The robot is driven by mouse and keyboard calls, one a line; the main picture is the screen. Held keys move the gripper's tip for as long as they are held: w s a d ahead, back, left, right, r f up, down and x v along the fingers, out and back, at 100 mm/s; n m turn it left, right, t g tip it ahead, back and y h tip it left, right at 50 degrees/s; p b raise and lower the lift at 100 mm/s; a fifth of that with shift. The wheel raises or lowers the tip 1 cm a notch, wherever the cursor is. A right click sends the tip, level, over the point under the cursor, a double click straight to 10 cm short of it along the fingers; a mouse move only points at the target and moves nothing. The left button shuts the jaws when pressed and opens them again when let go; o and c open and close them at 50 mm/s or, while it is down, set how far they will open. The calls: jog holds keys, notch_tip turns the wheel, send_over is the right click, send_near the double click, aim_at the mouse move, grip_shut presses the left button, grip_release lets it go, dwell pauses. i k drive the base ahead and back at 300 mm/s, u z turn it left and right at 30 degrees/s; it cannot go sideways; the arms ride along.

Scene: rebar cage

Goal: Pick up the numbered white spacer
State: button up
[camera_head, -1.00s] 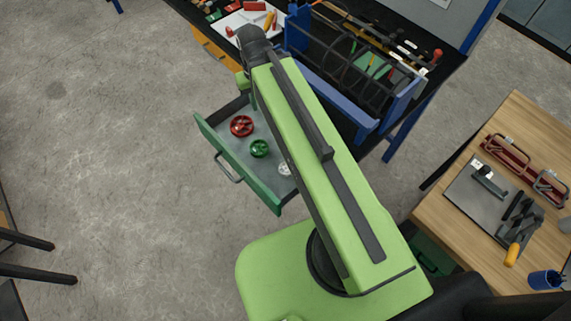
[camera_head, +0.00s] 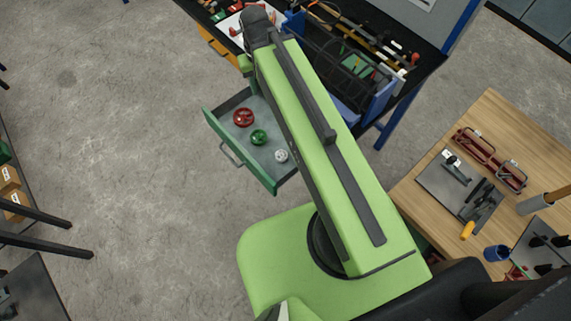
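The white spacer (camera_head: 281,156) is a small round piece lying in the open green drawer (camera_head: 238,153), near its front right end. Any number on it is too small to read. A green spacer (camera_head: 259,137) and a larger red spacer (camera_head: 243,118) lie in the same drawer, in a row behind it. My green arm passes over the right side of the drawer, close beside the white spacer. The far end of my arm is above the workbench side, and my gripper's fingers cannot be made out.
A black workbench (camera_head: 430,62) with a rebar cage and tools stands at the back. A wooden table (camera_head: 420,205) with clamps and tools is at the right. Dark table legs and boxes (camera_head: 10,180) are at the left. The concrete floor (camera_head: 130,130) left of the drawer is clear.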

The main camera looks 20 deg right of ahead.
aim_at(280, 155)
jog(key=u, duration=0.1)
jog(key=k, duration=0.85)
jog(key=z, duration=1.25)
jog(key=k, duration=1.15)
jog(key=u, duration=1.75)
jog(key=i, duration=1.7)
jog(key=u, duration=0.05)
